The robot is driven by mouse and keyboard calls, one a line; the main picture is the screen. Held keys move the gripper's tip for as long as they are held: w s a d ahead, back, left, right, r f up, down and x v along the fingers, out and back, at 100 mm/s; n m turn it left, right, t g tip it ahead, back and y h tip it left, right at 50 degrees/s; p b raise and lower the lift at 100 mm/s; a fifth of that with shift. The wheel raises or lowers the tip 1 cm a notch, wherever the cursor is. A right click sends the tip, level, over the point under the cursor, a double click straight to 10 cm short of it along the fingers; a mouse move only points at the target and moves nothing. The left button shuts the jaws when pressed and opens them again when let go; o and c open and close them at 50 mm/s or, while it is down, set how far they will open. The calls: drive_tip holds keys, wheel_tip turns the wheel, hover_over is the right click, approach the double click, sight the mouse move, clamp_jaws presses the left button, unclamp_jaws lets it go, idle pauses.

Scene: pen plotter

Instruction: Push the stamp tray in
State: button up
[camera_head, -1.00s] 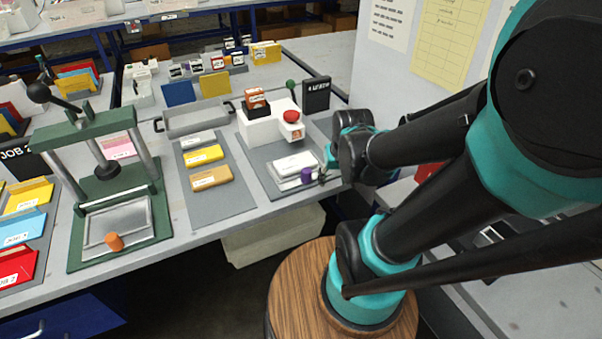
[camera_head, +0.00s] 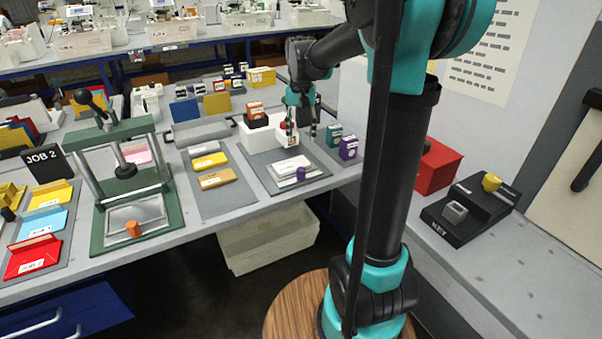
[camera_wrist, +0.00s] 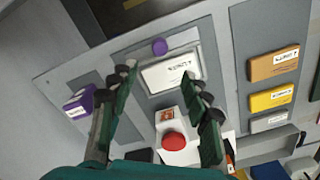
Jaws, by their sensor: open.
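The stamp tray (camera_head: 279,173) is a light plate with a white labelled block (camera_head: 290,164) on it and a purple knob (camera_head: 301,174) at its front edge. It lies in front of the white stamp unit (camera_head: 254,136), which has a red button. In the wrist view, the white block (camera_wrist: 170,73), the purple knob (camera_wrist: 159,47) and the red button (camera_wrist: 174,143) show. My gripper (camera_head: 303,137) points down beside the stamp unit, behind the tray. In the wrist view, my gripper (camera_wrist: 163,78) is open and empty, its fingertips either side of the white block. I cannot tell its height above it.
Teal (camera_head: 334,135) and purple (camera_head: 348,148) boxes stand right of the gripper. A grey mat (camera_head: 222,199) with labelled blocks lies left of the tray. A green press (camera_head: 137,219) stands further left. The table front by the knob is clear.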

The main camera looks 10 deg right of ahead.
sight(301, 169)
wheel_tip(301, 169, down, 15)
drive_tip(key=shift+r, duration=0.15)
drive_tip(key=shift+c, duration=0.6)
clamp_jaws()
